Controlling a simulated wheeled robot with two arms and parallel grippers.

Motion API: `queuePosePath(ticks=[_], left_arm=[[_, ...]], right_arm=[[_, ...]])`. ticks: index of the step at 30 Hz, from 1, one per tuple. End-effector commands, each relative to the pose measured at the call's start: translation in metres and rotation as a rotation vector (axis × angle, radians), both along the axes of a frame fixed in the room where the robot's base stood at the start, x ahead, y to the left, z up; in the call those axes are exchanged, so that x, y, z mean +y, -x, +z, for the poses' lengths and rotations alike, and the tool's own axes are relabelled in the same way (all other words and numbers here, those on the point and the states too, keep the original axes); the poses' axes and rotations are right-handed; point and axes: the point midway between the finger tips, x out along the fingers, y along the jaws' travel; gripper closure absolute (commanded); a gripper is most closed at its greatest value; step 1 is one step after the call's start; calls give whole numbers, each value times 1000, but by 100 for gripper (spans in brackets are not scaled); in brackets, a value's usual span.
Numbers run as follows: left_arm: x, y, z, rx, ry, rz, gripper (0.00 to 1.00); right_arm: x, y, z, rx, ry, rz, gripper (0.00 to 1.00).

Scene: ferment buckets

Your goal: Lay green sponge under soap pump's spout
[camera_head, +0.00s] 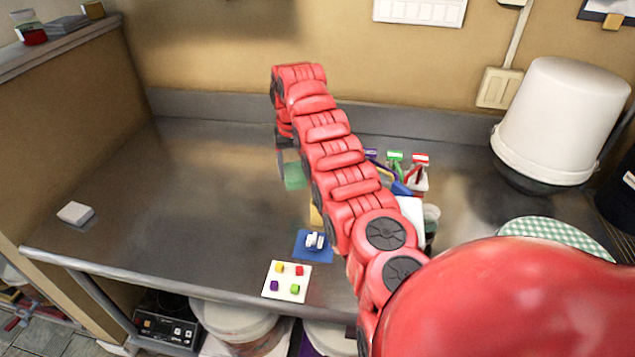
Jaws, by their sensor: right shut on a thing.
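My right arm reaches across the steel counter (190,200) from the lower right. Its gripper (287,158) points down near the back of the counter, partly hidden by my arm. It is shut on the green sponge (295,177), whose lower part shows below the fingers. I cannot tell whether the sponge touches the counter. I cannot make out the soap pump for certain; my arm covers part of the counter. Bottles with purple, green (395,158) and red (420,161) tops stand just right of my arm. My left gripper is not in view.
A white upturned bucket (560,120) stands at the back right, near a green checked cloth (560,234). A blue mat (313,246) and a white board with coloured blocks (287,281) lie near the front edge. A white block (76,213) lies at left. The left-middle counter is clear.

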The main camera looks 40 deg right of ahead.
Motion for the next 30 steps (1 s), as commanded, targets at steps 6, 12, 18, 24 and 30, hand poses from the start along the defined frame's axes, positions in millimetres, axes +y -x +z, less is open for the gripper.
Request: queuePosePath(ticks=[6, 12, 18, 24, 30], left_arm=[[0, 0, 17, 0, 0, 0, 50], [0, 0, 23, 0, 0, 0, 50], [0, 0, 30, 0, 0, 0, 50], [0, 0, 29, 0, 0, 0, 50], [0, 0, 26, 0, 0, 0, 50]], right_arm=[[0, 2, -36, 6, -4, -1, 83], [1, 0, -61, 0, -1, 1, 83], [0, 1, -88, 5, -1, 0, 83], [0, 0, -94, 0, 0, 0, 83], [0, 0, -98, 0, 0, 1, 83]])
